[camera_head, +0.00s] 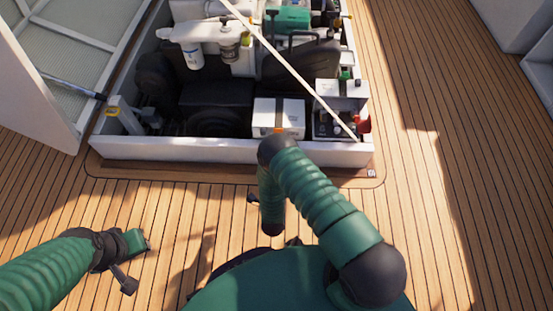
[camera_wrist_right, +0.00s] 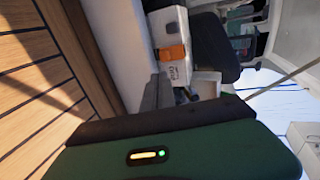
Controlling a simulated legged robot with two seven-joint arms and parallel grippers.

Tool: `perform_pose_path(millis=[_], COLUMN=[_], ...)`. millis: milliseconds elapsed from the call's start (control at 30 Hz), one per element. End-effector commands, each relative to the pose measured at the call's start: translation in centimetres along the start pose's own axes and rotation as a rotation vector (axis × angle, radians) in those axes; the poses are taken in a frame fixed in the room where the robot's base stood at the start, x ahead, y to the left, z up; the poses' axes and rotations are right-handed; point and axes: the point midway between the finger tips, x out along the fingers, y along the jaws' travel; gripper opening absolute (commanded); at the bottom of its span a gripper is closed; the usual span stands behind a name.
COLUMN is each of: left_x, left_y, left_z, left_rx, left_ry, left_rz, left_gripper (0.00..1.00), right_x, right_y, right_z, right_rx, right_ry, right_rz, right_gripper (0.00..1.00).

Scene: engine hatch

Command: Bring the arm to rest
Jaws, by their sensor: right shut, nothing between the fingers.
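My right arm (camera_head: 315,195) is bent in front of the hatch, with its elbow at the lower right and a dark joint by the hatch's front rim. From that joint a green link hangs down. The right gripper is mostly hidden in the head view. In the right wrist view its dark fingers (camera_wrist_right: 157,92) are together and empty, pointing toward the hatch. My left gripper (camera_head: 136,264) is low over the deck at the lower left, clear of the hatch.
The open engine hatch (camera_head: 230,150) has a raised white rim just beyond my right arm. Inside is a white box with an orange clasp (camera_head: 279,115), also in the right wrist view (camera_wrist_right: 170,52). A pale strut (camera_head: 290,70) crosses the hatch. Deck (camera_head: 455,200) is free at right.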

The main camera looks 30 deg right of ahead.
Motion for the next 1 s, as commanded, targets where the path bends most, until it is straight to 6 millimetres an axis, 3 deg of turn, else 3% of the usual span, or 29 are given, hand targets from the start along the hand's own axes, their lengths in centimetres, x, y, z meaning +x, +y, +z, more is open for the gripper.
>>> perform_pose_path(millis=[567, 667, 800, 867, 1000], left_x=[-0.2, -0.5, -1.2, -1.5, -2.1], left_y=[0.0, 0.0, 0.0, 0.0, 0.0], left_z=[0.0, -0.1, -0.3, -0.3, -0.5], left_rx=[0.000, 0.000, 0.000, 0.000, 0.000], left_ry=[-0.001, 0.000, 0.000, 0.000, 0.000], left_rz=[0.000, 0.000, 0.000, 0.000, 0.000], left_gripper=[0.28, 0.28, 0.28, 0.28, 0.28], right_x=[-0.2, 0.6, 0.7, -0.5, -5.5], right_y=[-0.3, -2.5, -8.6, -11.3, -17.0], right_z=[0.3, 2.1, 6.4, 7.7, 8.4], right_rx=[-0.007, -0.076, -0.341, -0.495, -0.880], right_ry=[-0.006, -0.052, -0.215, -0.308, -0.533], right_rz=[0.006, 0.055, 0.196, 0.256, 0.355], right_gripper=[0.00, 0.00, 0.00, 0.00, 0.00])
